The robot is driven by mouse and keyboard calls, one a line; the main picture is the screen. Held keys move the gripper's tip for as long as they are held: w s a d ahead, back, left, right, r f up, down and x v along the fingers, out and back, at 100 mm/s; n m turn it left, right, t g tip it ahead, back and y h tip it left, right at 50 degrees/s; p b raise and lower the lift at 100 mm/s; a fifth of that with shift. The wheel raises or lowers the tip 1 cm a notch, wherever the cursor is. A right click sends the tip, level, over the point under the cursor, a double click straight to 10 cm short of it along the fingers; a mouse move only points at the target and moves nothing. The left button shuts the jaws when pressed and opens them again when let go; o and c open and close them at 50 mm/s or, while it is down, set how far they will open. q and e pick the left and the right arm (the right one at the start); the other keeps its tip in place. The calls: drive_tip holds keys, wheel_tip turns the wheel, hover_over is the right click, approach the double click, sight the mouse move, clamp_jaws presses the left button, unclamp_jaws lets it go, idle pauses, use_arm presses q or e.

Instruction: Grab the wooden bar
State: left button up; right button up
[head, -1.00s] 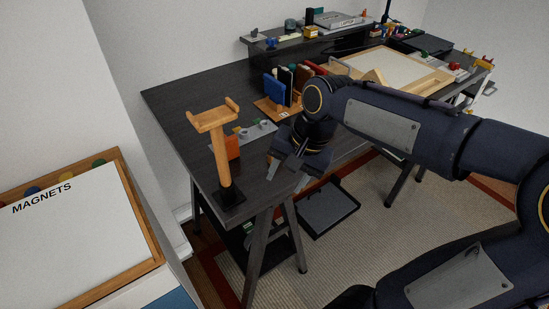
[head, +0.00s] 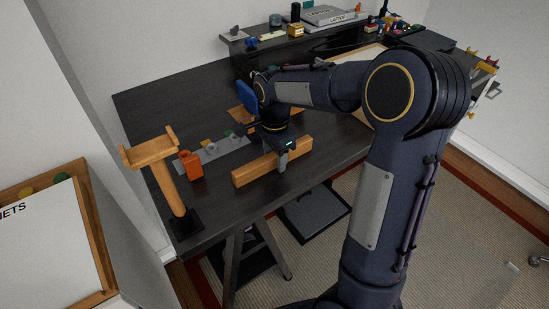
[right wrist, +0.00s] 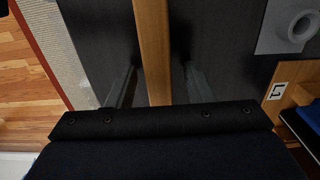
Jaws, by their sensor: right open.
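The wooden bar (head: 256,170) is a long, light-brown block lying on the dark desk near its front edge. My right gripper (head: 281,158) points down over the bar, with one finger showing in front of its near side. In the right wrist view, the bar (right wrist: 152,35) runs between the two fingers of my right gripper (right wrist: 158,72), with a gap visible on each side. The right gripper is open, around the bar without gripping it. The far finger is hidden in the head view. My left gripper is not in view.
A grey holder (head: 226,149) lies behind the bar. The raised shelf (head: 270,45) holds small items. Desk space (head: 160,105) at the back left is clear.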

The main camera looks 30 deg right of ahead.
drive_tip(key=shift+f, duration=0.25)
clamp_jaws()
drive_tip(key=shift+r, duration=0.1)
